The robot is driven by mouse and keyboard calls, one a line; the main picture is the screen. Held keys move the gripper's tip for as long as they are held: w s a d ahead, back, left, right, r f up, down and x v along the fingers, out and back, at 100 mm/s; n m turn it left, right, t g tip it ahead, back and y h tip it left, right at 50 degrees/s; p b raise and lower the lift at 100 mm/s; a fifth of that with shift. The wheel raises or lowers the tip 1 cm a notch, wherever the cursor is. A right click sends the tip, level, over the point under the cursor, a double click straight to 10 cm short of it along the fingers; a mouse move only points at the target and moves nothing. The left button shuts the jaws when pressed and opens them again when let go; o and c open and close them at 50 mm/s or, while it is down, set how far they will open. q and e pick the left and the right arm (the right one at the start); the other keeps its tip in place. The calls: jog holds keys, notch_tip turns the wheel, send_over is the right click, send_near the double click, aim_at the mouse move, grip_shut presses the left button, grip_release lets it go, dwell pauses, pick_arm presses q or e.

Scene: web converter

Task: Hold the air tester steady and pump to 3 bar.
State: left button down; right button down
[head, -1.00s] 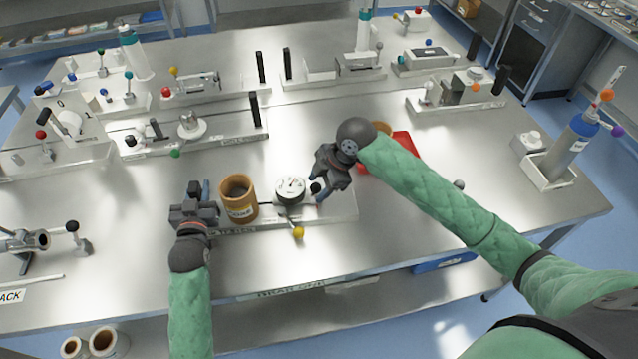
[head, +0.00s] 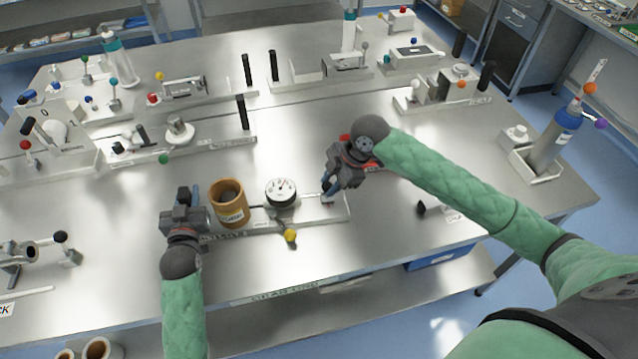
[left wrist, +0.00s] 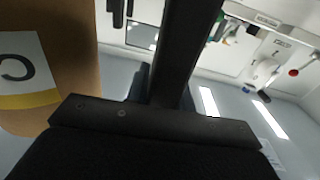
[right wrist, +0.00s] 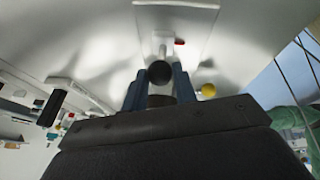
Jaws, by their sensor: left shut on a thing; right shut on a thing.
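The air tester is a flat metal base (head: 240,227) with a brown cylinder (head: 229,206), a round white gauge (head: 281,189) and a yellow knob (head: 290,236). I cannot read the gauge. My left gripper (head: 193,197) is at the left end, beside the cylinder. It is shut on a black upright post (left wrist: 180,45), seen in the left wrist view beside the cylinder (left wrist: 70,50). My right gripper (head: 327,192) is shut on the pump handle's black ball knob (right wrist: 160,72), to the right of the gauge. In the head view its fingers hide the knob.
Other test rigs stand at the back and left of the steel bench. A dark knob (head: 421,208) is right of the tester. The bench in front of the tester is mostly clear.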

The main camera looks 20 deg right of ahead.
jog(key=shift+s+d+f, duration=0.1)
jog(key=shift+d+f, duration=0.1)
jog(key=shift+d, duration=0.3)
jog(key=c, duration=1.1)
grip_release()
jog(key=shift+r, duration=0.15)
jog(key=v, duration=1.2)
jog(key=shift+s, duration=0.15)
